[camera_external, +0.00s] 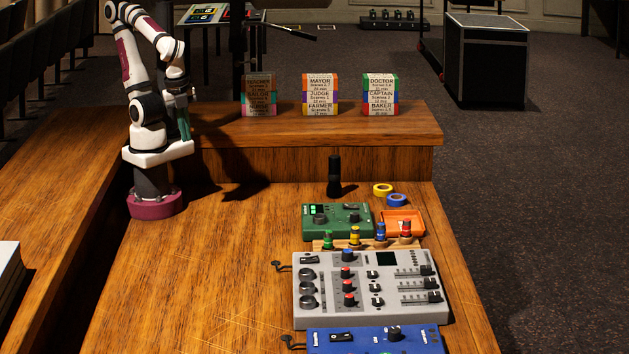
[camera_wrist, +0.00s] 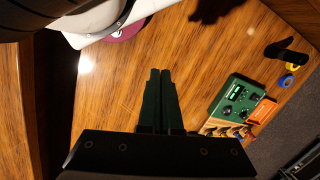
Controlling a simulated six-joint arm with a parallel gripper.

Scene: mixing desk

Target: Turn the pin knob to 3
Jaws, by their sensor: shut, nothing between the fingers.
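Knobs sit on three devices, and I cannot read which one is the pin knob. The green box (camera_external: 352,213) has dark knobs and a small lit display; it also shows in the wrist view (camera_wrist: 222,104). The grey mixer (camera_external: 325,315) has several black, red-capped and blue-capped knobs, sliders and a dark screen. The blue box (camera_external: 366,345) at the bottom edge has a black knob (camera_external: 394,333) and a switch, and is partly cut off. My gripper (camera_external: 184,134) is shut and empty, pointing down beside my base, far left of the devices. Its fingers (camera_wrist: 160,72) are together in the wrist view.
A wooden rack (camera_external: 318,244) with several coloured pegs stands between green box and mixer. An orange tray (camera_external: 418,215), yellow tape (camera_external: 383,188), blue tape (camera_external: 397,201) and an upright black object (camera_external: 334,178) are nearby. Label cards stand on the raised shelf (camera_external: 220,125). The desk's left part is clear.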

